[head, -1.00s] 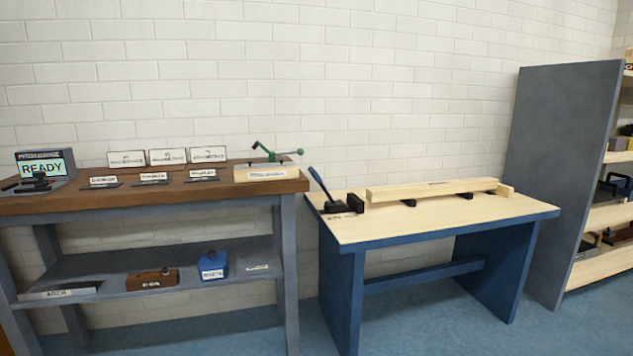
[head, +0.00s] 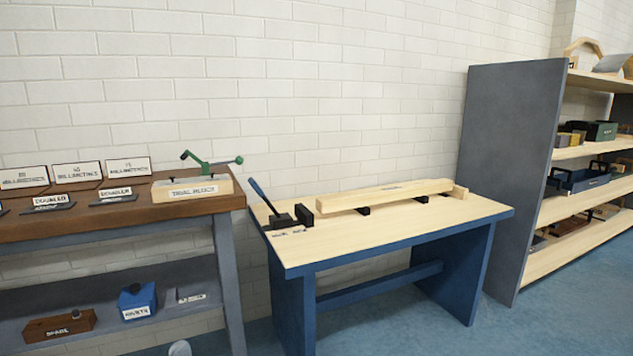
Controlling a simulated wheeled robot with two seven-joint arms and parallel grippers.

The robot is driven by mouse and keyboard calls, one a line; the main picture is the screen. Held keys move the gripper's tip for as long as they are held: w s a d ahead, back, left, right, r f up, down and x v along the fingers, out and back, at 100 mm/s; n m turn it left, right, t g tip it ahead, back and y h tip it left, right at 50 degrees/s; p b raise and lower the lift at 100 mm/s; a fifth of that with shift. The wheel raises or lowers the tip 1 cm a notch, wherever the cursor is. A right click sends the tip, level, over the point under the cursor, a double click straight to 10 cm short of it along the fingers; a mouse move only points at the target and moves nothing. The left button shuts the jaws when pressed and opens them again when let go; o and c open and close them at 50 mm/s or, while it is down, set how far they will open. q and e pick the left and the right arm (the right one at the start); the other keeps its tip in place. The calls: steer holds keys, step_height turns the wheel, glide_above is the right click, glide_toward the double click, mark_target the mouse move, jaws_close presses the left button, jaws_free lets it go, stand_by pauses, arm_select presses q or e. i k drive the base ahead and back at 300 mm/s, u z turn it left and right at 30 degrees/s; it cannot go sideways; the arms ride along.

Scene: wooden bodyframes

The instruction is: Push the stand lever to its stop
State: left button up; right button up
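A lever with a blue handle (head: 263,196) rises from a black clamp-like stand (head: 290,217) at the left end of the blue-framed table (head: 400,238). The handle leans up and to the left. A long wooden beam (head: 385,195) lies beside the stand on black supports, with a small wood block at its right end. A second lever, green (head: 212,162), sits on a block labelled "TRIAL BLOCK" (head: 193,188) on the left bench. Neither of my grippers shows in the head view.
The brown-topped bench (head: 110,217) stands at left, with signs on top and a brown box (head: 58,328) and blue box (head: 137,301) on its lower shelf. A grey-sided shelf unit (head: 507,170) stands at right. Blue floor (head: 560,310) is open at front right.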

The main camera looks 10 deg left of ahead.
mark_target(251, 181)
steer(key=z, duration=0.25)
steer(key=i, duration=1.1)
steer(key=u, duration=0.25)
